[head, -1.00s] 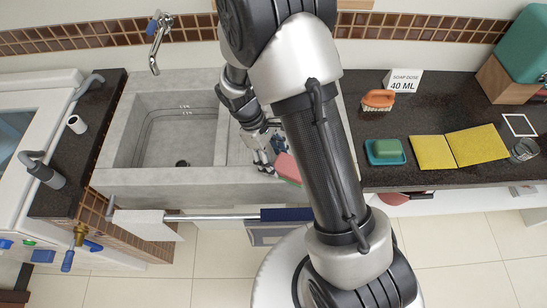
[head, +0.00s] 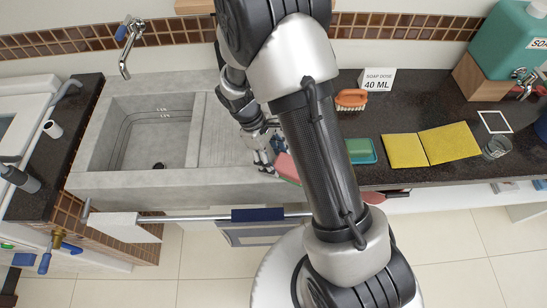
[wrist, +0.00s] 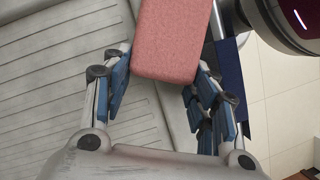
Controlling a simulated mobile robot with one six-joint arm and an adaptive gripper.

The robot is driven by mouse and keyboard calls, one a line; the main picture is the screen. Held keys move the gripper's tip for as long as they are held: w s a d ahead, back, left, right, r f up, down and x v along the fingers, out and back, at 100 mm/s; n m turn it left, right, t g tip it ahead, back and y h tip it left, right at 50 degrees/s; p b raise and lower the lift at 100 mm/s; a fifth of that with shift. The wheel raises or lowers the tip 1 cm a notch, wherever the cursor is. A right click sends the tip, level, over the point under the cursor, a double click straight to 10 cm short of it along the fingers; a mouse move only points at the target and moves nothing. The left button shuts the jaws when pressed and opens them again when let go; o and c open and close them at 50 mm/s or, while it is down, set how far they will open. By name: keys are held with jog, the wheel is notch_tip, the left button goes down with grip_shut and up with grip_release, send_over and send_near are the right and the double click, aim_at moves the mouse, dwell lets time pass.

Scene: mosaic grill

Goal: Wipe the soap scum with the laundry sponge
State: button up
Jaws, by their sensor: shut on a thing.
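My gripper (head: 266,158) is shut on a pink sponge (head: 287,167) over the front right part of the concrete sink, by the ribbed drainboard (head: 222,140). In the wrist view the pink sponge (wrist: 172,42) sits between the blue-padded fingers of my gripper (wrist: 163,88) and sticks out beyond them. The ribbed drainboard (wrist: 50,90) lies behind it in that view. I cannot make out any soap scum. My arm hides the counter to the right of the drainboard.
The sink basin (head: 155,130) is empty, with a tap (head: 127,45) behind it. A green soap on a dish (head: 360,150), a brush (head: 351,98), yellow cloths (head: 428,147), a glass (head: 496,147) and a teal soap tank (head: 510,40) stand right. A towel rail (head: 190,216) runs along the front.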

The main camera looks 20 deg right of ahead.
jog(key=r, duration=0.1)
jog(key=r+p, duration=0.1)
jog(key=shift+d+r+p, duration=0.2)
jog(key=shift+r+p, duration=0.1)
jog(key=shift+r, duration=0.1)
jog(key=shift+a+r+p, duration=0.2)
jog(key=shift+r+p, duration=0.45)
jog(key=shift+r, duration=0.05)
notch_tip(320, 180, up, 4)
jog(key=p, duration=0.3)
